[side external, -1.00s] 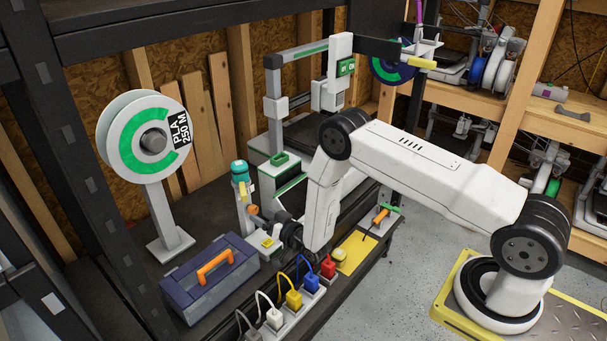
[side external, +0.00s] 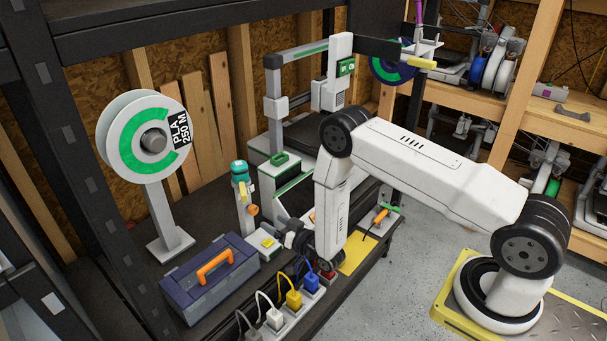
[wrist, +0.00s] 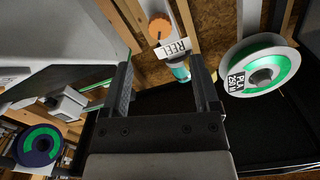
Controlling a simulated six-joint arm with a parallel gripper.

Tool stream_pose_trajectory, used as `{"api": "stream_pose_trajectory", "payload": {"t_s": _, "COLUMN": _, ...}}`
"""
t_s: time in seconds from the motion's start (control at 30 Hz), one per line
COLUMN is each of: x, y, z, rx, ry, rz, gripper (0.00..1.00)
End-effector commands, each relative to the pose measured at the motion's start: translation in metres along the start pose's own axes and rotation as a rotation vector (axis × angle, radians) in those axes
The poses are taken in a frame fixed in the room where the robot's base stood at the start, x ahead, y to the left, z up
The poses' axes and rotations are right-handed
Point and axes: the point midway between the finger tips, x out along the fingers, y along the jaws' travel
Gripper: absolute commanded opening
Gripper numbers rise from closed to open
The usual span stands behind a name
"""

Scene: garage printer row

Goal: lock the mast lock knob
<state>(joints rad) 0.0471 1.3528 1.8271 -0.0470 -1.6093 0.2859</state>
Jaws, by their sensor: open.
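An orange round knob (side external: 252,210), which looks like the mast lock knob, sits on the side of a light grey upright post (side external: 241,205) with a teal cap (side external: 239,168). In the wrist view the knob (wrist: 158,28) shows beyond my fingertips, near a white tag reading REEL (wrist: 173,49). My gripper (wrist: 161,66) is open and empty, with its two fingers apart and a clear gap to the knob. In the side view my gripper (side external: 290,235) is low, to the right of the knob and below it. Its fingertips are small and hard to make out there.
A blue toolbox (side external: 210,273) with an orange handle lies in front of the post. A power strip with several plugs (side external: 293,299) runs along the bench edge. A filament spool (side external: 125,140) stands at left, a printer (side external: 275,110) behind. A yellow plate (side external: 358,252) is right of my wrist.

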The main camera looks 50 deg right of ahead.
Motion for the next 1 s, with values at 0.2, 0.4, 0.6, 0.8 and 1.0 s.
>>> {"api": "stream_pose_trajectory", "payload": {"t_s": 0.2, "x": 0.0, "y": 0.0, "z": 0.001, "rx": -0.173, "ry": 0.0, "rz": 0.0, "gripper": 0.79}}
{"api": "stream_pose_trajectory", "payload": {"t_s": 0.4, "x": 0.0, "y": 0.0, "z": 0.002, "rx": -0.319, "ry": 0.0, "rz": 0.0, "gripper": 0.79}}
{"api": "stream_pose_trajectory", "payload": {"t_s": 0.6, "x": 0.0, "y": 0.0, "z": 0.002, "rx": -0.35, "ry": 0.0, "rz": 0.0, "gripper": 0.79}}
{"api": "stream_pose_trajectory", "payload": {"t_s": 0.8, "x": 0.004, "y": 0.0, "z": 0.002, "rx": -0.348, "ry": 0.0, "rz": 0.0, "gripper": 0.79}}
{"api": "stream_pose_trajectory", "payload": {"t_s": 1.0, "x": 0.019, "y": 0.0, "z": 0.002, "rx": -0.347, "ry": 0.001, "rz": 0.0, "gripper": 0.79}}
